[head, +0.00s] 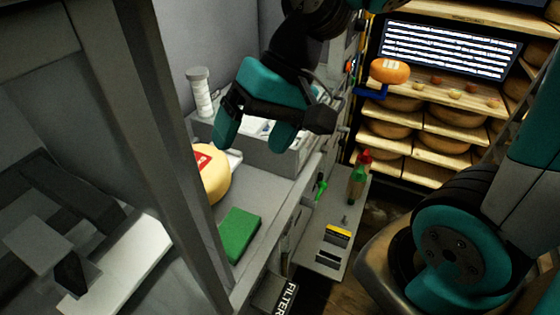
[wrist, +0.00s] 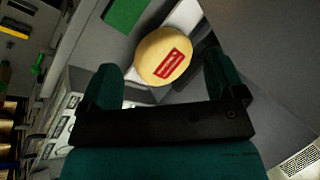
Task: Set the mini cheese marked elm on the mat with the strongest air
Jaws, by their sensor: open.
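A yellow cheese wheel (head: 214,183) with a red label sits on the grey counter, partly hidden by a grey post in the head view. In the wrist view the cheese (wrist: 158,46) lies beyond and between my fingers; its label is too small to read. My gripper (head: 255,138) is open and empty, above and behind the cheese in the head view; its fingers also show in the wrist view (wrist: 163,75). A flat green block or pad (head: 239,235) lies on the counter in front of the cheese. I cannot tell any mat marked for air.
A grey box (head: 283,157) and white canister (head: 200,92) stand on the counter. A bottle (head: 358,178) stands on a lower ledge. An orange cheese (head: 389,70) sits on a blue holder before shelves of large wheels. A lit text screen (head: 450,52) is unreadable. A post (head: 172,150) crosses the left.

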